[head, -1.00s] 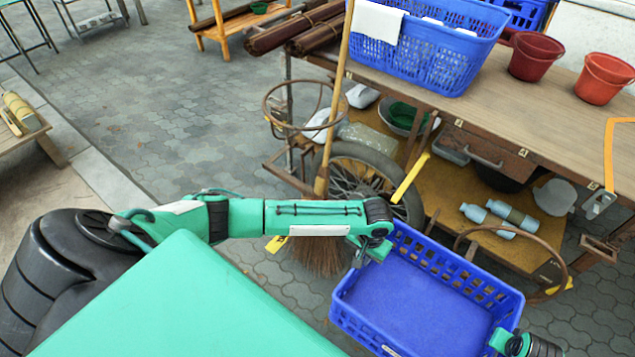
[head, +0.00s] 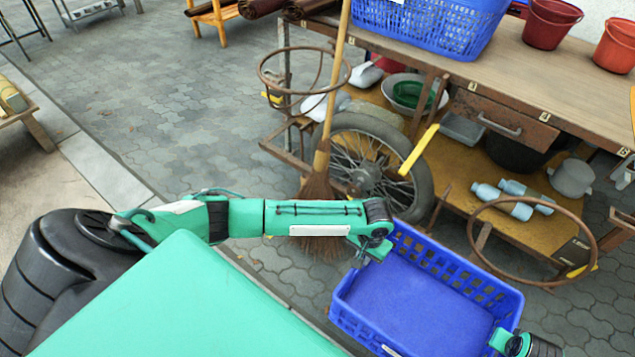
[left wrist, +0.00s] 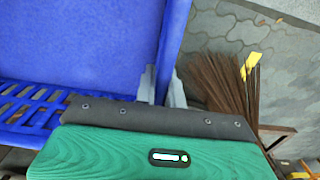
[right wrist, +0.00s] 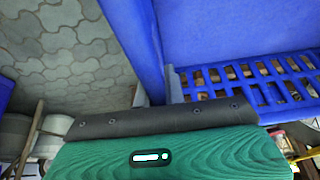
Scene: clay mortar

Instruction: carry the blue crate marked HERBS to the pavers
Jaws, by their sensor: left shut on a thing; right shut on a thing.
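The blue crate (head: 420,300) is empty and hangs between my two grippers in front of me, above the paving. A small white label shows at its near edge, too cut off to read as HERBS. My left gripper (head: 362,252) is shut on the crate's left wall, also seen in the left wrist view (left wrist: 160,88). My right gripper (head: 500,345) is shut on the crate's right wall; the right wrist view shows its fingers (right wrist: 160,85) astride that wall. Grey pavers (head: 160,110) cover the ground at left and centre.
A wheeled cart (head: 540,90) stands close beyond the crate, with a metal ring (head: 533,240) sticking out near it. A broom (head: 318,190) leans on the cart by its wheel (head: 375,170). Another blue crate (head: 430,25) sits on the cart top. Open paving lies to the left.

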